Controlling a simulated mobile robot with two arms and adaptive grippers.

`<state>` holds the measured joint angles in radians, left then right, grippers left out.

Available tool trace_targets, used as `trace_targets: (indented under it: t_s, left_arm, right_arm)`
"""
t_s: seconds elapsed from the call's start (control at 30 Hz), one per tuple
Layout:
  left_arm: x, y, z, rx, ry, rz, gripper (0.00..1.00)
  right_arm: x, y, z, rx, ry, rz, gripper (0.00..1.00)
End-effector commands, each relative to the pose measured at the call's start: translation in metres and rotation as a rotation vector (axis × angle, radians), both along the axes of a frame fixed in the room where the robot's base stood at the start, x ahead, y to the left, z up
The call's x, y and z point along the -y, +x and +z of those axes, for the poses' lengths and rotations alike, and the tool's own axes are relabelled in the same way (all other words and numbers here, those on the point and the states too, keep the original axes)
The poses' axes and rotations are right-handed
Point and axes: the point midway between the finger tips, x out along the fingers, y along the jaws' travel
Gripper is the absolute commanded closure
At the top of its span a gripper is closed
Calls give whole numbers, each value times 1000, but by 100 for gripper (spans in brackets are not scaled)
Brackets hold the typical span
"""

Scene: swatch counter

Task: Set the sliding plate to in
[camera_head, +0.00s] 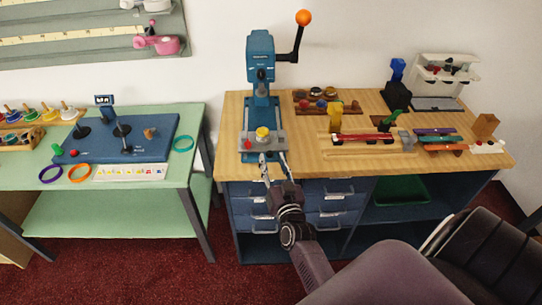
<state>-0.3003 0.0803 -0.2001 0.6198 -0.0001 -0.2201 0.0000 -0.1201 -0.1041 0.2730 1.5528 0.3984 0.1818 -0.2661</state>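The sliding plate (276,143) is a grey plate at the foot of the blue press (261,62) on the wooden counter. A yellow round piece (262,133) sits on it, and a small red spot shows at its left. The plate sticks out in front of the press column, toward the counter's front edge. My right gripper (273,160) is just in front of the plate, its two fingers apart with nothing seen between them. I cannot tell whether the fingertips touch the plate. My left gripper is not in view.
An orange-knobbed lever (303,20) rises at the press's right. Right of the press, the wooden counter (234,165) holds a tray of round pieces (318,100), a red slider piece (360,138) and coloured strips (440,140). A green table (200,135) with a blue board (160,130) stands left.

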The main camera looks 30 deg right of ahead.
Motion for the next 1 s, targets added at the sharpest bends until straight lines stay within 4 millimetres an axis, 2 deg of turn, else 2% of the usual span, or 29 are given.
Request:
trace_targets:
  t_s: [0.2, 0.53, 0.83, 1.0]
  left_arm:
    - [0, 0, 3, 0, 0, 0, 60]
    - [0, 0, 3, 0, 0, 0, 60]
    - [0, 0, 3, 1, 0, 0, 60]
    - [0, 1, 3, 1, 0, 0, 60]
  right_arm:
    - [7, 18, 0, 0, -1, 1, 64]
    - [7, 21, -1, -1, -1, 1, 66]
    - [7, 21, -1, -1, -1, 1, 99]
    - [7, 21, -1, -1, -1, 1, 100]
